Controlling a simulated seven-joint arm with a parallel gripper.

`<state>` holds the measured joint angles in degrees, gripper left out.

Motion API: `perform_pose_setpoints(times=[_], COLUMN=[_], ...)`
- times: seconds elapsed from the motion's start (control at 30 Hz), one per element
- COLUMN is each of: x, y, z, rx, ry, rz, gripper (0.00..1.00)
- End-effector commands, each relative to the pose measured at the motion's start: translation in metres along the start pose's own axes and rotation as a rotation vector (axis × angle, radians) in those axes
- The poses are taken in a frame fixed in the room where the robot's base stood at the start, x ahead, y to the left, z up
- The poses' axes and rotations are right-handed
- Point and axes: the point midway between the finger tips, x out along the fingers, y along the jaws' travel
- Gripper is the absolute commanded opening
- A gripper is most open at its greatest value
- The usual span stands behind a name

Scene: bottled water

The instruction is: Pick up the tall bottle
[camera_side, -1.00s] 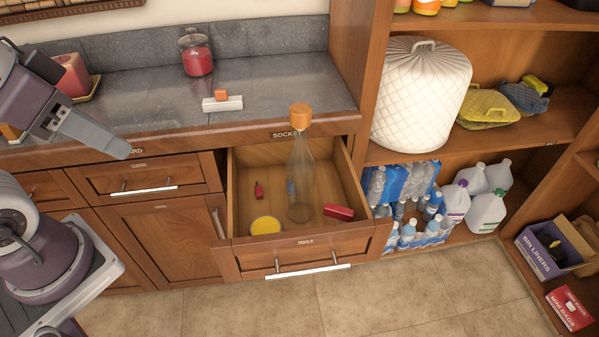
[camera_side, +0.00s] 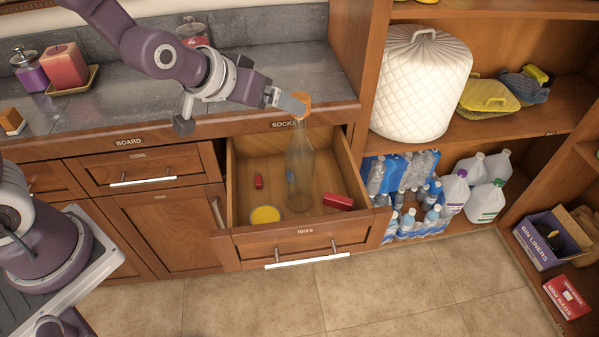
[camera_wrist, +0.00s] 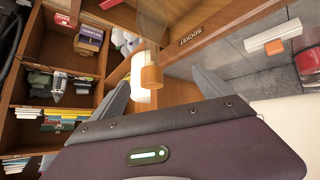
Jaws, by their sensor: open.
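The tall bottle (camera_side: 300,178) is clear with an orange cap (camera_side: 304,104). It stands upright in the open drawer (camera_side: 235,190), its neck rising above the drawer's rim. My gripper (camera_side: 289,102) is at cap height at the counter's front edge, with a finger overlapping the cap in the side view. In the wrist view the fingers of my gripper (camera_wrist: 162,90) are spread, and the orange cap (camera_wrist: 151,76) shows between their directions, with the clear body beyond it. Whether a finger touches the cap cannot be told.
The drawer also holds a yellow round lid (camera_side: 265,215), a red box (camera_side: 338,202) and a small red item (camera_side: 259,181). The counter (camera_side: 240,124) edge lies behind the bottle. A tall shelf (camera_side: 345,60) rises at the right. The tiled floor in front is clear.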

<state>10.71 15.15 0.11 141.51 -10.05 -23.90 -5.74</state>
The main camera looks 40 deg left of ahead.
Motion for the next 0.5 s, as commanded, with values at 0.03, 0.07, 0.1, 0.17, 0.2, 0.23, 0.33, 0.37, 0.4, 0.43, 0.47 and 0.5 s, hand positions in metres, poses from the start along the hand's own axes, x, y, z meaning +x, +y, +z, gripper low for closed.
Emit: perform_pose_setpoints(times=[0.03,0.07,0.1,0.17,0.2,0.23,0.33,0.37,0.4,0.43,0.47,0.5], x=[0.030,0.044,0.062,0.089,0.105,0.115,0.134,0.136,0.139,0.140,0.141,0.141], y=[0.002,0.002,0.002,0.002,0.000,-0.001,-0.004,-0.004,-0.005,-0.005,-0.006,-0.006], z=[0.012,0.016,0.023,0.038,0.051,0.061,0.087,0.093,0.101,0.105,0.109,0.112], rx=[-0.001,-0.001,0.001,0.011,0.025,0.038,0.076,0.086,0.100,0.109,0.116,0.124], ry=[0.018,0.043,0.075,0.125,0.163,0.192,0.271,0.289,0.309,0.323,0.334,0.346], rz=[-0.010,-0.015,-0.023,-0.035,-0.044,-0.048,-0.054,-0.056,-0.057,-0.058,-0.059,-0.059], gripper=[0.89,0.89,0.89,0.89,0.89,0.89,0.89,0.89,0.89,0.89,0.89,0.89])
